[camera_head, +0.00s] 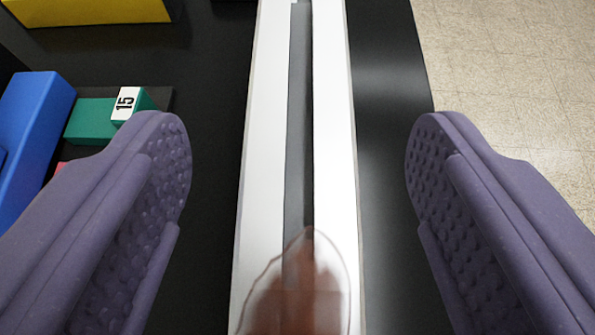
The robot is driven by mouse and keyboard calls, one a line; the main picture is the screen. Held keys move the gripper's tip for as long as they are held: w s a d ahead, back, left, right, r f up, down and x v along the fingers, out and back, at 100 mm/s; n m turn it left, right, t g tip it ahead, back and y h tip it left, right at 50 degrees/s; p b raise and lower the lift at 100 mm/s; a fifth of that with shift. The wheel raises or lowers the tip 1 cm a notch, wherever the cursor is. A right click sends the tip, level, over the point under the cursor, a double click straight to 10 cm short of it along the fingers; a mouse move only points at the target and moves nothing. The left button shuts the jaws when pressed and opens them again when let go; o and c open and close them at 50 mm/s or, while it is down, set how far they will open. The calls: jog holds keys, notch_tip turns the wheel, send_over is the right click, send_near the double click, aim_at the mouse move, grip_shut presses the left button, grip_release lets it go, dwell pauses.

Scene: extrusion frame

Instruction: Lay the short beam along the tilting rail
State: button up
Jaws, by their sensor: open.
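A long white-silver beam (335,150) with a dark grey slot down its middle runs from the bottom edge of the picture up past the top. Both of its ends are out of view, and I cannot tell whether it is the short beam or the tilting rail. My gripper (298,135) is open. Its two purple, dimpled fingers stand apart on the left and right of the beam, with a gap on each side. Nothing is visibly held. A see-through, reddish-brown rounded shape (300,300) overlaps the beam at the bottom; I cannot tell what it is.
The beam is over a black surface (385,110). Left are a blue block (38,125), a green block (92,122) with a "15" label, a bit of something red, and a yellow block (85,10) at the top. Right, beyond the black edge, is speckled tiled floor (520,80).

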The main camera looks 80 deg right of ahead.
jog(key=w+p+v, duration=0.1)
jog(key=p+v, duration=0.1)
jog(key=v, duration=0.8)
jog(key=shift+s, duration=0.5)
jog(key=shift+a, duration=0.1)
jog(key=w+a+r+n+t+y, duration=0.35)
jog(key=w+a+r+t, duration=0.25)
jog(key=w+r, duration=0.55)
jog(key=w+a+r+n+t+y, duration=0.35)
jog(key=w+a+r+t, duration=0.3)
jog(key=w+r, duration=0.5)
jog(key=s+a+r+n+t+y, duration=0.15)
jog(key=a+r, duration=0.25)
jog(key=r, duration=0.4)
jog(key=s+a+r+n+y, duration=0.1)
jog(key=a+r+n+y, duration=0.15)
jog(key=r, duration=0.55)
jog(key=s+a+r+n, duration=0.2)
jog(key=s+r, duration=0.5)
jog(key=r, duration=0.3)
jog(key=s+a+r+n+y, duration=0.1)
jog(key=s+a+r+n, duration=0.1)
jog(key=s+r, duration=0.6)
notch_tip(320, 180, up, 2)
jog(key=shift+s+r+n, duration=0.15)
jog(key=shift+r+n, duration=0.05)
jog(key=shift+n, duration=0.6)
